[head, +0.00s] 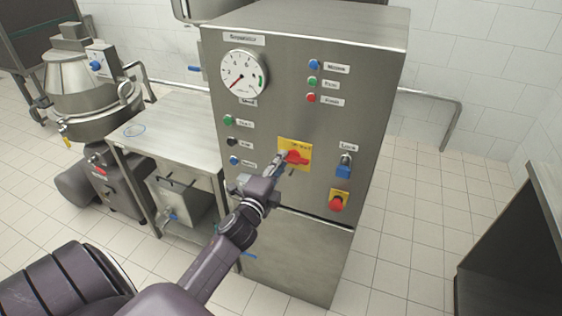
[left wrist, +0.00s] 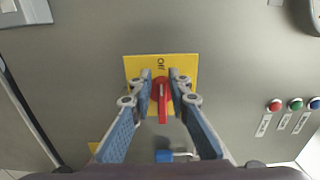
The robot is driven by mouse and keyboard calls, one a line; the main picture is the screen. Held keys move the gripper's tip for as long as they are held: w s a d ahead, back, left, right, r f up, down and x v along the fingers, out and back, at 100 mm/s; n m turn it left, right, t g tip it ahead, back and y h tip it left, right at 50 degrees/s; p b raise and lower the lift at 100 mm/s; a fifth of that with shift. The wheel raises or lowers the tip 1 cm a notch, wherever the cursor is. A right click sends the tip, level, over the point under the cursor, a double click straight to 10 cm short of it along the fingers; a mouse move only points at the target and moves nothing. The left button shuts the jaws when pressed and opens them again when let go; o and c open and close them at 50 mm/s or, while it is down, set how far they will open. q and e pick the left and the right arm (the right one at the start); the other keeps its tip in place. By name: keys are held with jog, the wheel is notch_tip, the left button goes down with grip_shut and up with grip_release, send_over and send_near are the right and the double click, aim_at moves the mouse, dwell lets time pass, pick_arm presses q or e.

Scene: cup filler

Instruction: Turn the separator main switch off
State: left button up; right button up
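The separator main switch is a red handle (head: 296,157) on a yellow plate (head: 284,147) on the front of the steel cabinet. In the left wrist view the red handle (left wrist: 163,100) stands upright in the picture, in line with a sideways "Off" label on the yellow plate (left wrist: 132,64). I cannot tell which end of the handle is its pointer. My left gripper (head: 281,161) is at the switch. Its fingertips (left wrist: 161,84) stand on either side of the handle, with narrow gaps seen. My right gripper is not in view.
The cabinet (head: 270,120) also carries a gauge (head: 244,75), a blue padlock (head: 345,168) and a red stop button (head: 337,202) right of the switch. Indicator lights (head: 312,81) sit above. A steel table (head: 180,145) stands left.

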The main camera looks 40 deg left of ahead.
pick_arm(q)
jog(key=shift+o, duration=0.8)
jog(key=v, duration=1.2)
jog(key=s+d+f+n+g+h, duration=0.1)
jog(key=s+d+f+n+g, duration=0.15)
jog(key=f, duration=0.95)
jog(key=s+d+f+n+g+h, duration=0.1)
jog(key=s+d+f+n+g, duration=0.15)
jog(key=f, duration=0.95)
jog(key=s+d+f+n+g+h, duration=0.1)
jog(key=s+d+f+g, duration=0.15)
jog(key=f, duration=0.95)
jog(key=s+d+f+n+g+h, duration=0.1)
jog(key=s+d+f+n+g, duration=0.25)
jog(key=s+f, duration=0.95)
jog(key=s+d+f+n+g, duration=0.1)
jog(key=s+f, duration=0.3)
jog(key=s, duration=0.5)
jog(key=s+d+f+n+g, duration=0.1)
jog(key=s+f+g, duration=0.3)
jog(key=s, duration=0.6)
jog(key=shift+d+f+n, duration=0.25)
jog(key=shift+f+n, duration=0.1)
jog(key=shift+n, duration=0.2)
